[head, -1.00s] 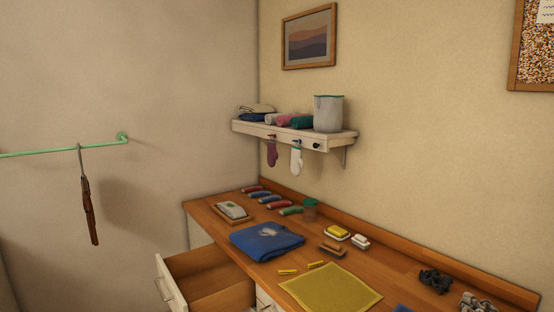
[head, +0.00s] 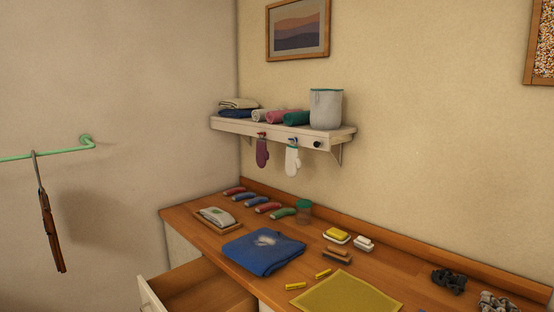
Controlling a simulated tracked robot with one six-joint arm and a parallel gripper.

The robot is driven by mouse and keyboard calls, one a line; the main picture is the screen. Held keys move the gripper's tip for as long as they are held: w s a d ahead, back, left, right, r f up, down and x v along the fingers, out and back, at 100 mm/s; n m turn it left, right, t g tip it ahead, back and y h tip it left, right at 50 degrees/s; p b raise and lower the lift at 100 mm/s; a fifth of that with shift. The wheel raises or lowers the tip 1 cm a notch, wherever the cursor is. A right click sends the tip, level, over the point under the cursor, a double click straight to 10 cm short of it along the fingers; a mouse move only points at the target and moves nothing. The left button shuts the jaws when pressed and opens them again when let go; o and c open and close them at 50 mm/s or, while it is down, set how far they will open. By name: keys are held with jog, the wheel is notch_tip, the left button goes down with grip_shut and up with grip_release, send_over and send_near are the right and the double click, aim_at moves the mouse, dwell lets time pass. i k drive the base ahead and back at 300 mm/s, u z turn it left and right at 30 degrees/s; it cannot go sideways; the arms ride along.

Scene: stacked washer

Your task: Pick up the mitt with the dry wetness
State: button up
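Two mitts hang from hooks under the front of the wall shelf. The left one is a dark red mitt (head: 262,153). The right one is a white mitt (head: 292,161). They hang side by side, apart from each other, above the back of the wooden counter. No wetness is readable on either mitt at this size. My gripper is not in view.
The shelf (head: 228,125) holds folded cloths, rolled towels and a grey bin (head: 326,109). The counter (head: 392,262) carries a blue folded garment (head: 264,251), a yellow cloth (head: 345,297) and soaps. An open drawer (head: 193,290) juts out at front left. A green rail (head: 50,154) crosses the left wall.

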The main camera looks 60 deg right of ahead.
aim_at(293, 162)
jog(key=z, duration=0.2)
jog(key=i, duration=0.7)
jog(key=z, duration=0.75)
jog(key=i, duration=0.75)
jog(key=z, duration=0.4)
